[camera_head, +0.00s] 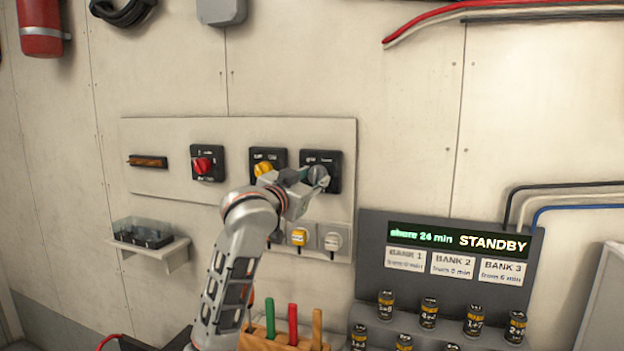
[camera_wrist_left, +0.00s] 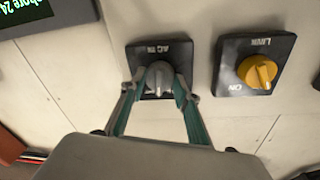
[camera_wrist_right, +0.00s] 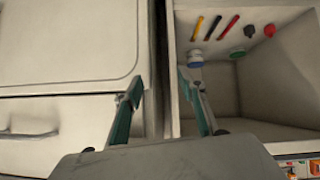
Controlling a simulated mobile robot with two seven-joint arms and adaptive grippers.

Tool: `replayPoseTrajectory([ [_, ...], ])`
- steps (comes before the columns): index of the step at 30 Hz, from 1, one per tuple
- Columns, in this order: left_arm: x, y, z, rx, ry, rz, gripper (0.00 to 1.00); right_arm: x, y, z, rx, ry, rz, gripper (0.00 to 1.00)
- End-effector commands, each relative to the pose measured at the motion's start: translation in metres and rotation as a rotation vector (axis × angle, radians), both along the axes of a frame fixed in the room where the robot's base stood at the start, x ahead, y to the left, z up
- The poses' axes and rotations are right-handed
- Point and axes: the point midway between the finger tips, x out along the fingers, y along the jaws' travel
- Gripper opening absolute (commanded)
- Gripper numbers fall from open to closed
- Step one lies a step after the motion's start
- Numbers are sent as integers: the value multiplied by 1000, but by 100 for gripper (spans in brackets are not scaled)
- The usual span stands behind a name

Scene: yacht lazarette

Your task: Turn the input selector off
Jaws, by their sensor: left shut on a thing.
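The input selector, a grey knob (camera_head: 318,174) on a black plate, is the rightmost of three rotary switches on the wall panel. In the left wrist view the selector knob (camera_wrist_left: 159,77) is seen upside down on its plate, with lettering that seems to read AC IN. My left gripper (camera_head: 308,180) is at the knob, its fingers (camera_wrist_left: 157,88) shut on it from both sides. They partly cover the plate, so I cannot read the knob's position marks. My right gripper (camera_wrist_right: 159,90) is open and empty, away from the panel.
A yellow knob (camera_head: 263,168) sits close left of the selector, and a red knob (camera_head: 202,165) is further left. Sockets with plugs (camera_head: 299,237) are below. A display (camera_head: 458,241) reads STANDBY. My right gripper faces a pale bin (camera_wrist_right: 215,92) holding several small items.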

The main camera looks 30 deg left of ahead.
Motion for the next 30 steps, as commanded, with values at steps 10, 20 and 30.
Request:
replayPoseTrajectory([
  [10,0,-1,-1,-317,-74,-1,10,0,-2,0,-3,0,0,40],
  [20,1,-2,-2,-538,-127,0,10,1,1,0,5,-1,-7,40],
  [30,0,-1,-2,-636,-152,0,10,1,2,1,8,-1,-8,40],
])
